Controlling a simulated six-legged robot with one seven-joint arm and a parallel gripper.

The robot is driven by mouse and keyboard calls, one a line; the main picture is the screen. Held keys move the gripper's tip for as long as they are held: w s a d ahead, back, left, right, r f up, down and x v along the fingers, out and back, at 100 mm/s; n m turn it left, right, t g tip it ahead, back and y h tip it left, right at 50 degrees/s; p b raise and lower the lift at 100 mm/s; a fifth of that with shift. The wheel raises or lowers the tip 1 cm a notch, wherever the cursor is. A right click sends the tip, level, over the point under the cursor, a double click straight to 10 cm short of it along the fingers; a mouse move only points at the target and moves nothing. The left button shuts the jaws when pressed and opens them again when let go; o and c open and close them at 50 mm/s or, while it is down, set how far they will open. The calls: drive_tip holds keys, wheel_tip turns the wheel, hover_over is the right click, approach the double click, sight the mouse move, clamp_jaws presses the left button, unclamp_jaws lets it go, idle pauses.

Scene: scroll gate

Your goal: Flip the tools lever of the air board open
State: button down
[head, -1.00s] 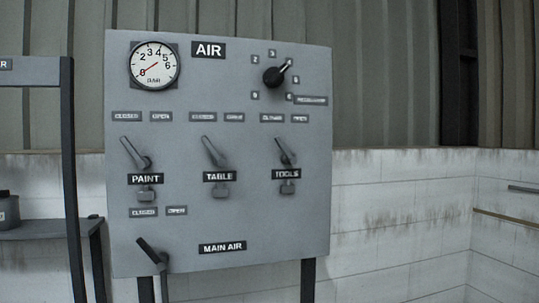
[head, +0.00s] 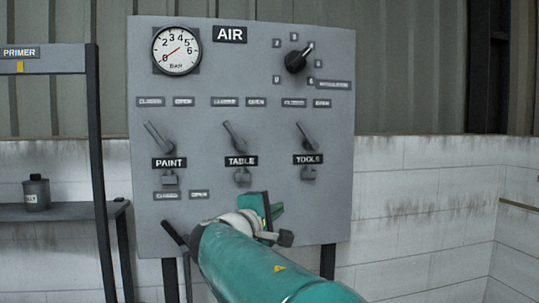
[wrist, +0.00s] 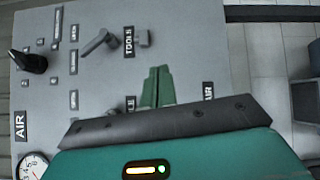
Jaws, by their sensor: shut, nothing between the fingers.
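The grey air board (head: 300,225) stands in front of me. Its tools lever (head: 306,135), above the TOOLS label (head: 308,159), tilts up and left, toward the left plate of the pair above it. In the wrist view the tools lever (wrist: 97,42) lies left of and above my fingers, beside its TOOLS label (wrist: 129,41). My gripper (head: 272,212) is in front of the board's lower part, below the TABLE and TOOLS labels, touching nothing that I can see. Its green fingers (wrist: 157,87) are shut together and empty. The arm hides the MAIN AIR label in the head view.
The table lever (head: 234,135) and paint lever (head: 158,137) also tilt up-left. The main air lever (head: 174,234) is at lower left, partly behind my arm. A dark knob (head: 297,61) and a gauge (head: 177,50) are above. A shelf (head: 60,212) stands left.

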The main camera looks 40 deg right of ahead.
sight(307, 135)
drive_tip(key=w+d+r+n+t+h, duration=0.2)
drive_tip(key=w+r+n+h, duration=0.1)
drive_tip(key=r, duration=0.6)
drive_tip(key=shift+w+n+t+h, duration=0.35)
drive_tip(key=shift+w+h, duration=0.35)
drive_tip(key=shift+w, duration=0.4)
drive_tip(key=x, duration=0.4)
drive_tip(key=s+x, duration=0.1)
drive_tip(key=x, duration=0.3)
drive_tip(key=s+r+x, duration=0.1)
drive_tip(key=x, duration=0.3)
drive_tip(key=shift+s+d+r, duration=0.1)
drive_tip(key=shift+d+r, duration=0.05)
drive_tip(key=shift+d, duration=0.45)
